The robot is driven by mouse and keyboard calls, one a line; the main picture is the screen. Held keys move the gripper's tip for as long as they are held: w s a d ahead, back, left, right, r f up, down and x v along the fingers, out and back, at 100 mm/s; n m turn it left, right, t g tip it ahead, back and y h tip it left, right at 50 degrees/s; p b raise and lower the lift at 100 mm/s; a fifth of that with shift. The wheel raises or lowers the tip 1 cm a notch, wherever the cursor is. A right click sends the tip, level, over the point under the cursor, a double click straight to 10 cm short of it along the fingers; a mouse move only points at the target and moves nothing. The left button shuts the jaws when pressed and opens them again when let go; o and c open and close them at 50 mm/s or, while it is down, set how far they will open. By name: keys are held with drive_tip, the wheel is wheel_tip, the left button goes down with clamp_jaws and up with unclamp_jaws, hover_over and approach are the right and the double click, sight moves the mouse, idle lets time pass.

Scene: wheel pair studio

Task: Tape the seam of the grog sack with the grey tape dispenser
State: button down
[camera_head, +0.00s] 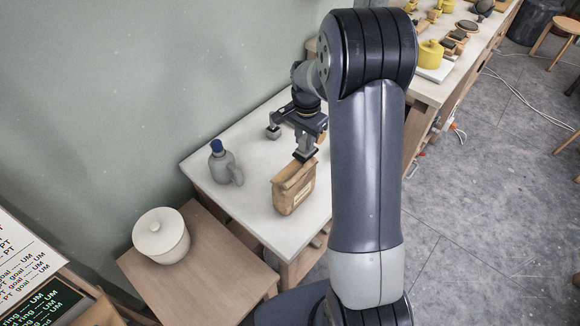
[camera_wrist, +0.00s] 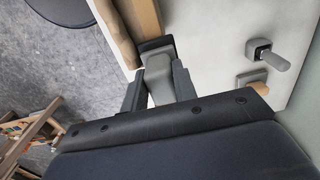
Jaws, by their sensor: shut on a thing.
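The grog sack (camera_head: 291,196), a tan upright bag with a pale label, stands on the white table. In the wrist view its tan top edge (camera_wrist: 146,18) shows at the top. My gripper (camera_head: 307,138) is above the sack's far right end. In the wrist view my gripper (camera_wrist: 157,88) has its dark fingers on either side of the grey tape dispenser (camera_wrist: 157,68), shut on it. The dispenser's dark end is at the sack's top edge and seems to touch it. The head view also shows the dispenser (camera_head: 305,153). I cannot make out any tape on the seam.
A grey jug with a blue top (camera_head: 222,165) stands left of the sack. A small grey object (camera_head: 273,131) lies behind it. A lidded cream pot (camera_head: 161,236) stands on a lower wooden table. A bench with yellow pots (camera_head: 430,53) is at the upper right.

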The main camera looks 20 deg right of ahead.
drive_tip(key=shift+w+d, duration=0.1)
drive_tip(key=shift+r+p, duration=0.7)
drive_tip(key=shift+r, duration=0.3)
drive_tip(key=shift+r+p, duration=1.45)
drive_tip(key=shift+r, duration=0.65)
drive_tip(key=shift+f, duration=0.1)
